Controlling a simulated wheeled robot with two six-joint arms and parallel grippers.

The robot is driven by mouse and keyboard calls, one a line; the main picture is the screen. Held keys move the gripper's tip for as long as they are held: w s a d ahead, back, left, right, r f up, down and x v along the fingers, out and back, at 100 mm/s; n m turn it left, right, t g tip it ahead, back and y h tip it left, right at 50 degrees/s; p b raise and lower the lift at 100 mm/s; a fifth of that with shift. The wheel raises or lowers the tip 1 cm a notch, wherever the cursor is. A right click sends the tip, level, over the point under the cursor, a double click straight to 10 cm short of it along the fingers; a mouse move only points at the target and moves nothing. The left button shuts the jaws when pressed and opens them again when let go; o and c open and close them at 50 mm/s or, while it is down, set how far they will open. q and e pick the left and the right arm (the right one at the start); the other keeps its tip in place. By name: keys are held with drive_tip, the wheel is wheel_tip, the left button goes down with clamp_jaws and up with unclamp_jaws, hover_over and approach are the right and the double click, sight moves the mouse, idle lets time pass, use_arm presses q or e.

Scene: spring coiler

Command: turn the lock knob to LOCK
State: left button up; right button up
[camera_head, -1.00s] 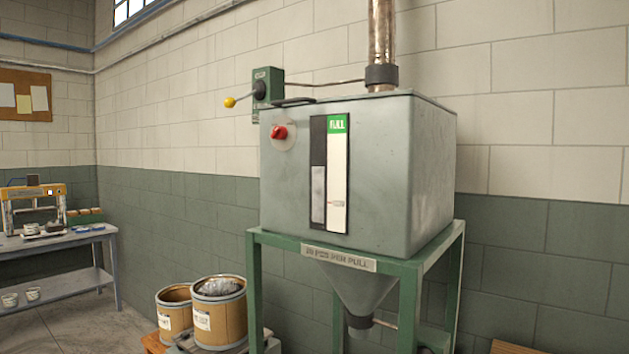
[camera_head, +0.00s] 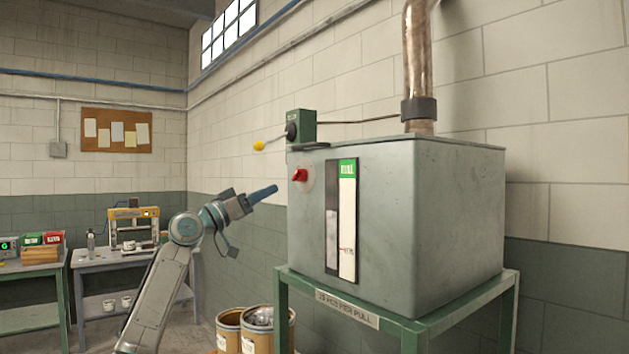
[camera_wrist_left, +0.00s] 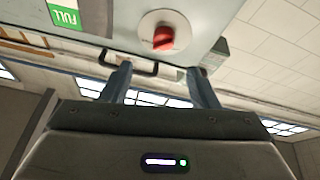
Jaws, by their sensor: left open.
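The red lock knob (camera_head: 299,175) sits on a pale round plate at the upper left of the grey-green hopper's front face (camera_head: 390,215). In the left wrist view the red knob (camera_wrist_left: 163,38) shows ahead of the fingers on its pale disc. I cannot read any LOCK marking. My left gripper (camera_head: 272,190) is raised in front of the hopper, a little left of and below the knob in the head view. In the left wrist view its two fingers (camera_wrist_left: 162,84) stand apart with nothing between them. The knob is apart from the fingers. My right gripper is not in view.
A green box with a yellow-tipped lever (camera_head: 259,145) is above the knob. A dark handle (camera_wrist_left: 130,62) sticks out near the fingers. The hopper rests on a green stand (camera_head: 400,325). Drums (camera_head: 228,325) stand below; benches (camera_head: 100,258) are at left.

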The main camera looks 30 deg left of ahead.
sight(295, 178)
use_arm(q)
drive_tip(key=p+x, duration=0.5)
drive_tip(key=x, duration=0.4)
drive_tip(key=shift+w+r, duration=0.15)
drive_tip(key=shift+w, duration=0.15)
drive_tip(key=shift+w+a+p, duration=0.1)
drive_tip(key=shift+w+p, duration=0.2)
drive_tip(key=shift+w, duration=0.1)
drive_tip(key=c, duration=0.9)
